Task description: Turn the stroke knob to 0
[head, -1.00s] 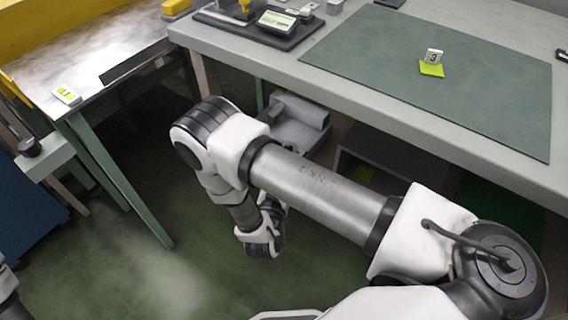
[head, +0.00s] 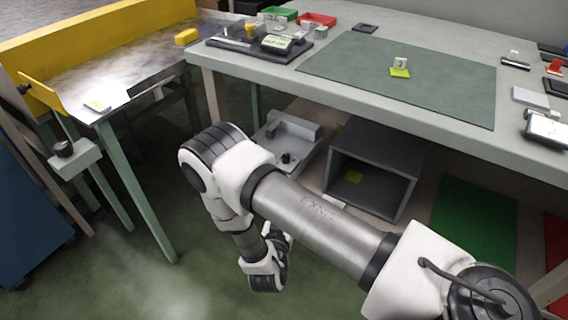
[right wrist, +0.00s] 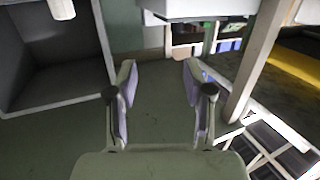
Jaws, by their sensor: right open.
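A black round knob (head: 63,148) sits on a pale bracket at the side of the metal-topped conveyor (head: 120,72), at the left of the head view. Another small dark knob (head: 286,158) is on a grey device under the workbench. I cannot read a label on either, so I cannot tell which is the stroke knob. My right arm reaches across the head view and bends down at the elbow, well apart from both knobs; its fingertips are not clear there. In the right wrist view my right gripper (right wrist: 160,85) is open and empty. My left gripper is not in view.
The workbench (head: 440,140) carries a green mat (head: 450,90) with a numbered card (head: 400,64). A dark open box (head: 370,190) is under it. A yellow guard (head: 100,38) lines the conveyor. Green floor lies free between conveyor and workbench.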

